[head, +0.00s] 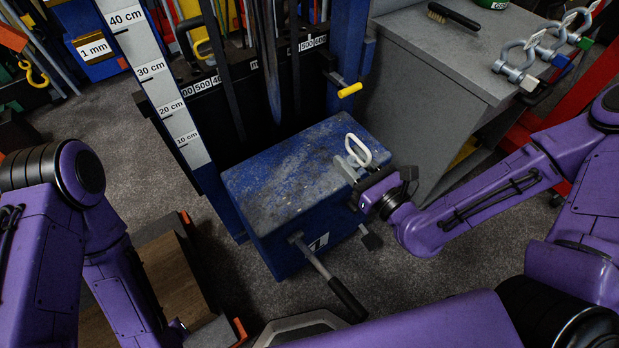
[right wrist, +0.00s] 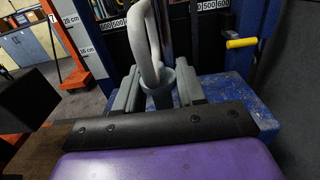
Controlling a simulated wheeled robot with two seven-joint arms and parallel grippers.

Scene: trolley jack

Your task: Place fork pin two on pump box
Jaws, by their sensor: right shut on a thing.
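The pump box (head: 275,178) is a blue box with a worn, scuffed top, in the middle of the head view. My right gripper (head: 350,166) is at the right part of its top and is shut on a fork pin. The fork pin (head: 358,149) has a pale loop handle that stands up above the fingers. In the right wrist view the loop and grey shank of the fork pin (right wrist: 146,42) show between the two grey fingers (right wrist: 160,88). The pin's lower end is hidden, so I cannot tell whether it touches the box. My left gripper is not visible.
A lever with a black grip (head: 346,298) sticks out from the box's front. A yellow handle (head: 350,90) is on the blue post behind. The grey cabinet (head: 440,60) at right carries several shackles (head: 548,42) and a brush (head: 453,15). A measuring scale (head: 155,80) stands at left.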

